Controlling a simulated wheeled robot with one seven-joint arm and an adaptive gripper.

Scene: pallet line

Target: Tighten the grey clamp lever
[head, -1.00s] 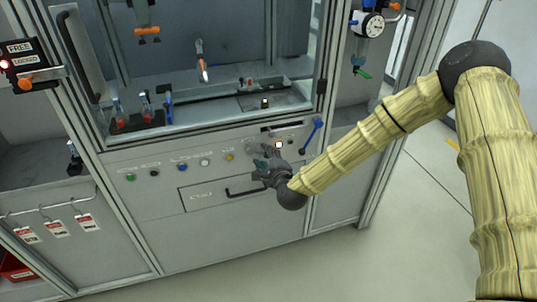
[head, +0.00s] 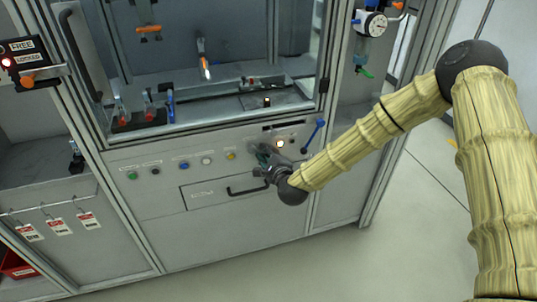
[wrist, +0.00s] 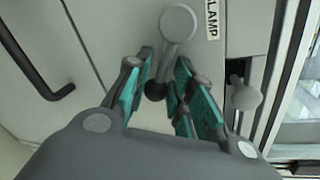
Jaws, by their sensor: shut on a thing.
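The grey clamp lever (wrist: 167,58) shows in the wrist view beside a label ending in "LAMP". It has a round pale grey hub at the top and a dark rounded end lower down. My gripper (wrist: 160,85) has its teal-padded fingers on either side of the lever's lower end and is shut on it. In the head view my gripper (head: 264,158) is at the cabinet's front panel and hides the lever there.
A grey knob (wrist: 246,95) stands close to the right finger. A dark drawer handle (head: 248,190) lies below left of my gripper, and a blue lever (head: 313,136) is to its right. Coloured buttons (head: 184,166) line the panel. The floor in front is clear.

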